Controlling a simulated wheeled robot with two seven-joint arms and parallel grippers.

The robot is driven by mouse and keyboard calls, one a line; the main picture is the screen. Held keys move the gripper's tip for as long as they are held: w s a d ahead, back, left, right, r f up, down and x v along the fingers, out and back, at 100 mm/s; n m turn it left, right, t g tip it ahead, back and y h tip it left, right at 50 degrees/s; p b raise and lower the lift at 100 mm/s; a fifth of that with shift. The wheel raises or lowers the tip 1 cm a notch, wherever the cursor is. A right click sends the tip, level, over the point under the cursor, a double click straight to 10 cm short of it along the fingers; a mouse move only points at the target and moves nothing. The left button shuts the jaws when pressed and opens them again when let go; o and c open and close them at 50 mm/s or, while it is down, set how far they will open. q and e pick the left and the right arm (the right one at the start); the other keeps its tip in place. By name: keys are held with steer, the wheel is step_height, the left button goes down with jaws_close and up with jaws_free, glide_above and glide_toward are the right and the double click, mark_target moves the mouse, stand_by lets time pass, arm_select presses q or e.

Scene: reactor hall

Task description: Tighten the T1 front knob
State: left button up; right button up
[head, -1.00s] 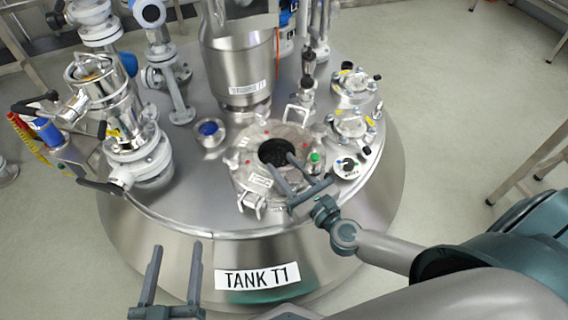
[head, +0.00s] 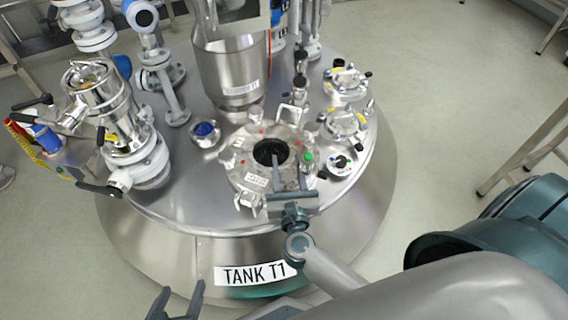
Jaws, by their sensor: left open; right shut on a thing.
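Tank T1 (head: 225,222) is a large steel vessel with a "TANK T1" label on its front. Its round hatch (head: 246,178) with a dark central opening sits on the near part of the lid. My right gripper (head: 287,162) reaches over the hatch's front right edge, its fingers straddling the rim area. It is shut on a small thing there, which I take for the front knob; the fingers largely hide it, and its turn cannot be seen. My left gripper (head: 182,291) is open and empty at the bottom edge, in front of the tank.
A metal clamp (head: 247,204) and a green-capped fitting (head: 307,160) stand close to the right gripper. A valve assembly (head: 128,135) is at left, a steel cylinder (head: 232,65) behind, and small ports (head: 345,125) at right.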

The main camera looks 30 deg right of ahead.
steer(key=m+g+h, duration=0.1)
steer(key=m+g+h+b, duration=0.1)
steer(key=h, duration=0.1)
steer(key=d+m+g+h+b, duration=0.1)
steer(key=h, duration=0.1)
steer(key=shift+s+m, duration=0.3)
steer(key=shift+m, duration=0.1)
arm_select(q)
steer(key=w+d+r+t+h, duration=0.1)
steer(key=w+d+r+t, duration=0.1)
steer(key=w+r+t, duration=0.2)
steer(key=shift+d+r+t+h, duration=0.3)
steer(key=shift+d+r+t, duration=0.1)
steer(key=shift+r, duration=1.05)
arm_select(e)
steer(key=shift+d+r+m+h, duration=0.15)
steer(key=shift+m+h, duration=0.15)
steer(key=o, duration=1)
steer(key=shift+s, duration=0.1)
steer(key=shift+o, duration=0.2)
arm_select(q)
steer(key=shift+r, duration=0.15)
